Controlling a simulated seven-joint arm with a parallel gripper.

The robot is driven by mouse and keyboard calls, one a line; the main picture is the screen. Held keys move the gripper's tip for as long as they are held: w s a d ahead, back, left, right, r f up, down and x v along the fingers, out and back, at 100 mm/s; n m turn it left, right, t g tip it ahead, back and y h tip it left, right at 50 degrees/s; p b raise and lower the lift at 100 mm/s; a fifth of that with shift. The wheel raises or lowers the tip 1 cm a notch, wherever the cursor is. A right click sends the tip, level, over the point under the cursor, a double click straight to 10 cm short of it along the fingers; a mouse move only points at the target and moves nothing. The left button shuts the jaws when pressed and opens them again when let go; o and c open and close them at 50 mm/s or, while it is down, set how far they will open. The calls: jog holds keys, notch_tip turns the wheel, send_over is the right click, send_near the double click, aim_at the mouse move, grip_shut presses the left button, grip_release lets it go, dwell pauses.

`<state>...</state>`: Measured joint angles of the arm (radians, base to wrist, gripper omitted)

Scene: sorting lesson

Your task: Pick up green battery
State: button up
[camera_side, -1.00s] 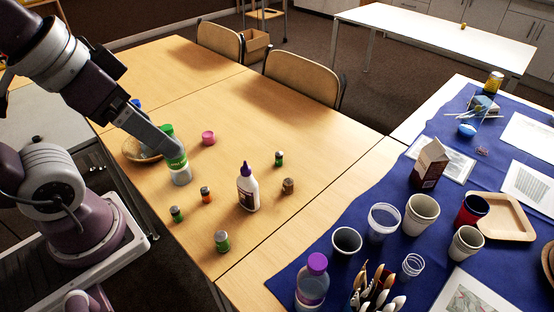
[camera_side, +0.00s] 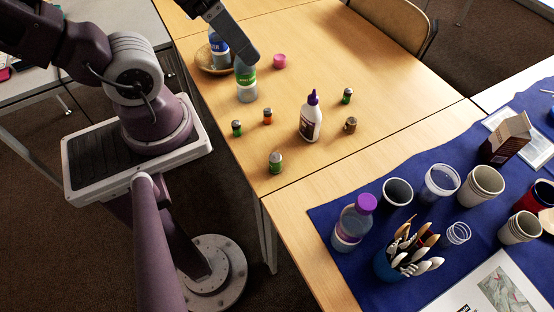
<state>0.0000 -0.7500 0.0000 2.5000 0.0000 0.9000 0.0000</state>
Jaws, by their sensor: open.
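Several small batteries stand on the wooden table (camera_side: 330,45). Three have green on them: one at the front (camera_side: 276,163), one at the left (camera_side: 237,128) and one farther right (camera_side: 347,96). An orange battery (camera_side: 267,117) stands near the left green one, and a brownish one (camera_side: 350,125) stands at the right. My gripper (camera_side: 246,58) is the dark grey end at the top, open. It overlaps the top of a green-labelled bottle (camera_side: 246,86) in the picture; I cannot tell whether they touch. It is apart from the batteries, and its fingers are not clearly separate.
A white glue bottle (camera_side: 311,122) with a purple cap stands among the batteries. A blue-labelled bottle (camera_side: 218,48), a wicker bowl (camera_side: 205,66) and a pink pot (camera_side: 279,61) stand behind. Cups, a purple-capped bottle (camera_side: 353,222) and a brush holder (camera_side: 392,266) crowd the blue cloth (camera_side: 325,218).

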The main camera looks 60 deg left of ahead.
dwell(0.4)
jog(key=c, duration=0.6)
jog(key=w+a+f+m+g+y, duration=0.1)
jog(key=w+a+f+m+y, duration=0.1)
jog(key=w+a+f+m, duration=0.4)
jog(key=m+g+h, duration=0.2)
jog(key=m+g, duration=0.3)
jog(key=m, duration=1)
send_over(236, 122)
jog(key=f, duration=2.7)
jog(key=shift+s+d, duration=0.3)
jog(key=shift+d, duration=0.05)
jog(key=f, duration=0.6)
jog(key=shift+w+a+f, duration=0.2)
jog(key=shift+a+f, duration=0.1)
